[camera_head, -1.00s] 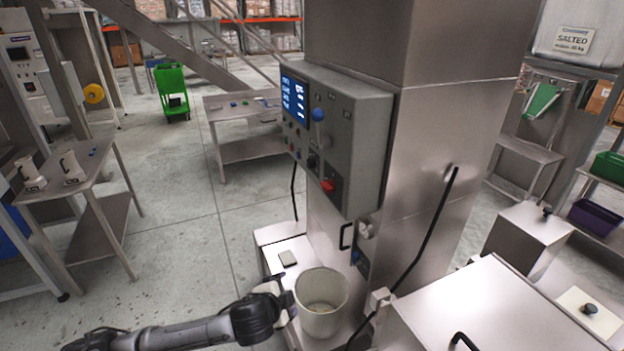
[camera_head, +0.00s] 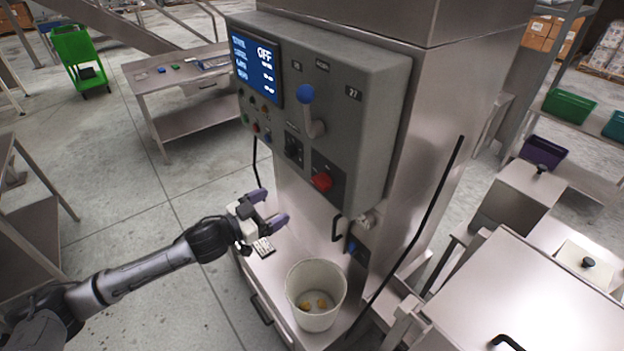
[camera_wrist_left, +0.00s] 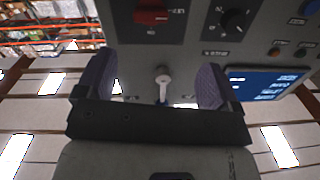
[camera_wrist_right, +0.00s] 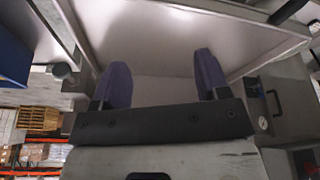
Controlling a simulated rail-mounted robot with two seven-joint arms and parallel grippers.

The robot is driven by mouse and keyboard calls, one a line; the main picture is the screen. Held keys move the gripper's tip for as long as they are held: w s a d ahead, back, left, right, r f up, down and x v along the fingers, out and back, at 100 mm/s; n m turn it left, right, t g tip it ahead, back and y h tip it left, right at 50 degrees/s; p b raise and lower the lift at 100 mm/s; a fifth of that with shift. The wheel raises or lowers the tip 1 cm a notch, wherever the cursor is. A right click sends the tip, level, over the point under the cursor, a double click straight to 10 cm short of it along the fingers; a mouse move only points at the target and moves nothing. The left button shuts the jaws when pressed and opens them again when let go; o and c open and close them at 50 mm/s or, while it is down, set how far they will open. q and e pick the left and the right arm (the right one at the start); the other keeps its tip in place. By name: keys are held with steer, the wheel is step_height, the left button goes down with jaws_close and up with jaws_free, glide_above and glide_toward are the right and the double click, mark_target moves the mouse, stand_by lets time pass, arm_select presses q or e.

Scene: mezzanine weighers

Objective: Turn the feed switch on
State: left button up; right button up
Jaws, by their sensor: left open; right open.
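The grey control box (camera_head: 345,95) on the steel column has a screen (camera_head: 256,66) reading OFF. Its front carries a blue-knobbed lever (camera_head: 306,95), a black rotary knob (camera_head: 293,149) and a red switch (camera_head: 321,181). I cannot read which control is labelled feed. My left gripper (camera_head: 267,208) is open and empty, below and left of the box, apart from it. In the left wrist view, the lever (camera_wrist_left: 163,82) shows between the open fingers, with the red switch (camera_wrist_left: 152,16) and rotary knob (camera_wrist_left: 234,21) above. My right gripper (camera_wrist_right: 163,88) is open and empty.
A white bucket (camera_head: 316,318) with a few orange-yellow pieces stands on the steel ledge below the box. A small keypad-like item (camera_head: 264,247) lies behind it. A black rod (camera_head: 428,215) slants across the column.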

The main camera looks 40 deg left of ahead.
mark_target(316, 184)
arm_select(q)
steer(key=shift+n+h, duration=0.5)
steer(key=shift+n, duration=0.1)
steer(key=x, duration=0.4)
steer(key=p+x, duration=0.1)
steer(key=x, duration=0.3)
steer(key=r+p+x, duration=0.1)
steer(key=x, duration=0.3)
steer(key=shift+s+d, duration=0.1)
steer(key=shift+d, duration=0.2)
steer(key=shift+p+x, duration=0.4)
steer(key=shift+x, duration=0.55)
arm_select(e)
steer(key=shift+r, duration=1.35)
arm_select(q)
steer(key=shift+f, duration=0.1)
steer(key=c, duration=0.9)
arm_select(e)
steer(key=shift+a, duration=0.15)
